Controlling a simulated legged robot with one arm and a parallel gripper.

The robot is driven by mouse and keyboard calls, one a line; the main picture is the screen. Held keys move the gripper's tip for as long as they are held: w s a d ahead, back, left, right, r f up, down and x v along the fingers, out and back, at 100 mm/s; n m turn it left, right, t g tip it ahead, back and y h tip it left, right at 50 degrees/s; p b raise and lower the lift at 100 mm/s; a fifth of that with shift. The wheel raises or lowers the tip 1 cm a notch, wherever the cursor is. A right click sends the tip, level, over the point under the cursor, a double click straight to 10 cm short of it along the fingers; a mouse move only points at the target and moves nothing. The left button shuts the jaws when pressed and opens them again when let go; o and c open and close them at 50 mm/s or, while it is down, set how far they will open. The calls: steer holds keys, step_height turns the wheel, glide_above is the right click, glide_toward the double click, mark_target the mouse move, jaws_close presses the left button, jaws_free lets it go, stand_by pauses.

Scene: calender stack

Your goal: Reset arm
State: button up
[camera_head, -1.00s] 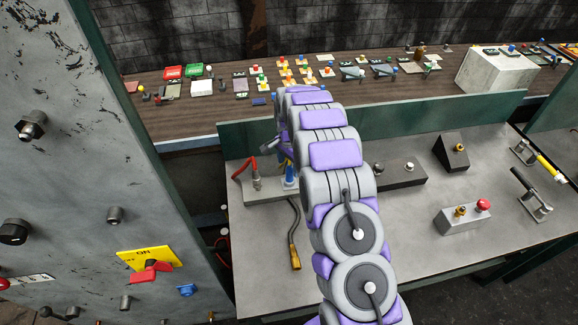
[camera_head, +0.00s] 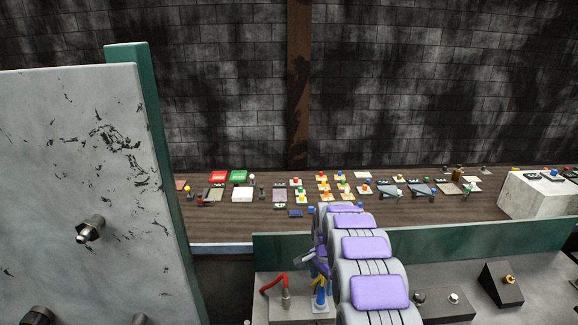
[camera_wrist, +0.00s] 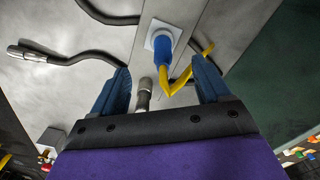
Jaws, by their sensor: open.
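My arm reaches over the grey bench in the head view, and my gripper (camera_head: 314,260) is at its far end, above the bench's back left part. In the wrist view my gripper (camera_wrist: 163,84) is open, its two blue fingers apart. The blue plug also shows below my gripper in the head view (camera_head: 321,298). A dark grey cylindrical connector (camera_wrist: 144,95) also shows between the fingers.
A tall scratched grey panel (camera_head: 85,170) fills the left. A green barrier (camera_head: 480,236) edges the bench. Behind it, a wooden table (camera_head: 240,222) holds many small parts and a white block (camera_head: 540,195).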

steer(key=s+r+n+b, duration=0.1)
steer(key=s+r+n, duration=0.2)
steer(key=s+r, duration=0.7)
steer(key=s+r+n+b, duration=0.25)
steer(key=s+r, duration=0.35)
steer(key=s, duration=0.7)
steer(key=s+n+g+b, duration=0.1)
steer(key=s+n, duration=0.5)
steer(key=s, duration=2)
steer(key=shift+s+g+b, duration=0.3)
steer(key=shift+s+b, duration=0.05)
